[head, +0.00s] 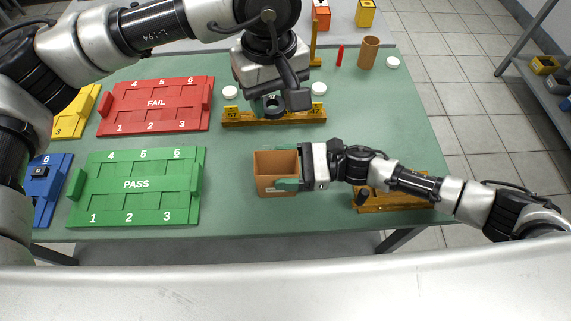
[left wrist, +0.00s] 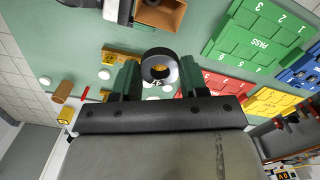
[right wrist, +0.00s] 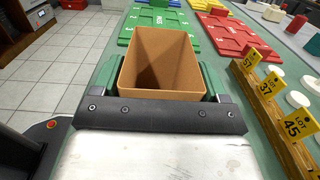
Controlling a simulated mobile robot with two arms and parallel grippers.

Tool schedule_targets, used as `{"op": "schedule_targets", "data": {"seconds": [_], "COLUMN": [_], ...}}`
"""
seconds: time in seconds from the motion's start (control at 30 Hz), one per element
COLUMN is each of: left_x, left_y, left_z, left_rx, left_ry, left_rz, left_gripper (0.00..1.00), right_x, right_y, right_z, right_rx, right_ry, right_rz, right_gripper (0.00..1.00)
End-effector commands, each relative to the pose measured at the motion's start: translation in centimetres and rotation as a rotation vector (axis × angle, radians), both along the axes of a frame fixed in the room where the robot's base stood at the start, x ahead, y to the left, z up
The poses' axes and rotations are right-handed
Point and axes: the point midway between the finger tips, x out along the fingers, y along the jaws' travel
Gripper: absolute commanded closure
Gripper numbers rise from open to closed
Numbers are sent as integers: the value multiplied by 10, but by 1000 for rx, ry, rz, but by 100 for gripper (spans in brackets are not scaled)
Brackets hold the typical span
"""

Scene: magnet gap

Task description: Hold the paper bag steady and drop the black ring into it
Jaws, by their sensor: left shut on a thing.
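The brown paper bag (head: 275,165) stands upright and open-topped on the green table, and looks empty in the right wrist view (right wrist: 160,85). My right gripper (head: 288,172) is shut on it, with green fingers against two opposite sides. The black ring (head: 273,105) is in my left gripper (left wrist: 159,74), between its fingers; it also shows in the left wrist view (left wrist: 160,53). The left gripper is beyond the bag in the head view, above the yellow labelled rack. The ring is apart from the bag.
A wooden rack with yellow tags (head: 240,117) lies beyond the bag, with white discs around it. The green PASS tray (head: 136,185) and red FAIL tray (head: 155,104) are left. Another wooden rack (head: 395,199) lies under my right arm. A brown cup (head: 369,52) stands at the back right.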

Motion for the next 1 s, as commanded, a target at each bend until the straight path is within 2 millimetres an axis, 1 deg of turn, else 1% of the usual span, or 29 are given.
{"op": "schedule_targets", "data": {"seconds": [0.03,0.1,0.17,0.27,0.37,0.5,0.6,0.7,0.87,1.0], "left_x": [0,0,0,0,2,2,1,0,0,-1], "left_y": [0,0,0,1,4,11,15,18,18,18], "left_z": [0,0,0,-4,-24,-65,-86,-100,-115,-132], "left_rx": [0,0,0,0,0,0,-1,0,0,1], "left_ry": [0,0,0,1,5,8,5,2,1,3], "left_rz": [0,0,0,1,5,6,3,0,1,1], "left_gripper": [77,77,77,77,77,77,77,77,77,77], "right_x": [0,0,0,0,0,0,0,0,0,0], "right_y": [0,0,0,0,0,0,0,0,0,0], "right_z": [0,0,0,0,0,0,0,0,0,0], "right_rx": [0,0,0,0,0,0,0,0,0,0], "right_ry": [0,0,0,0,0,0,0,0,0,0], "right_rz": [0,0,0,0,0,0,0,0,0,0], "right_gripper": [34,45,53,53,53,53,53,53,53,53]}}
